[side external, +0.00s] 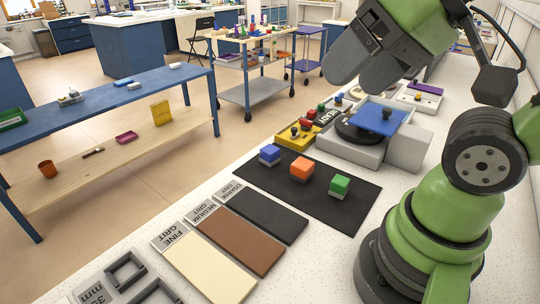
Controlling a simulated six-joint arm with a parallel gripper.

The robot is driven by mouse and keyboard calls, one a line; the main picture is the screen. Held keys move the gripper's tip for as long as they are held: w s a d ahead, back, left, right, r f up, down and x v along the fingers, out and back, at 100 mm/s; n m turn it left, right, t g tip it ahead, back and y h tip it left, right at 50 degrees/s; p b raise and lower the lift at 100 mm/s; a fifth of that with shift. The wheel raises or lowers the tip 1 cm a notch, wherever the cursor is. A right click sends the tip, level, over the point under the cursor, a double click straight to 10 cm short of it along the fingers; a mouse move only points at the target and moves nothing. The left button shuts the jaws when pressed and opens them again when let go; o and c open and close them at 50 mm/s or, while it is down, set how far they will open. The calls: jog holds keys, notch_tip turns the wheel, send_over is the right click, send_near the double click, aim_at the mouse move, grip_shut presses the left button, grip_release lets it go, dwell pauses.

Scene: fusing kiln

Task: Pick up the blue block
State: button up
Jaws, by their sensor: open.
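A blue block (270,154) sits on the left end of a black mat (325,202) on the white counter, on a small pale base. An orange block (302,168) and a green block (340,185) stand to its right in a row on the same mat. My gripper (358,62) is at the upper right, high above the counter and apart from the blocks. Its grey fingers point down and to the left. It is open, with nothing seen between the fingers.
Fine, medium and coarse grit slabs (235,240) lie in front of the mat. Behind it stand a yellow tray (297,135) and a grey machine with a blue plate (378,120). Grey square frames (126,271) lie at the lower left. The space above the blocks is clear.

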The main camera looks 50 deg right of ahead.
jog(key=w+d+g+h, duration=0.15)
jog(key=w+d, duration=0.25)
jog(key=w, duration=0.6)
jog(key=n+g, duration=0.3)
jog(key=g, duration=0.1)
send_over(270, 149)
jog(key=shift+h, duration=0.35)
jog(key=f, duration=2.4)
jog(key=shift+s+a, duration=0.1)
jog(key=shift+s, duration=0.1)
jog(key=shift+w+f, duration=0.15)
jog(key=shift+f, duration=1.2)
jog(key=shift+w+f, duration=0.1)
jog(key=shift+f, duration=1.25)
jog(key=c, duration=1.1)
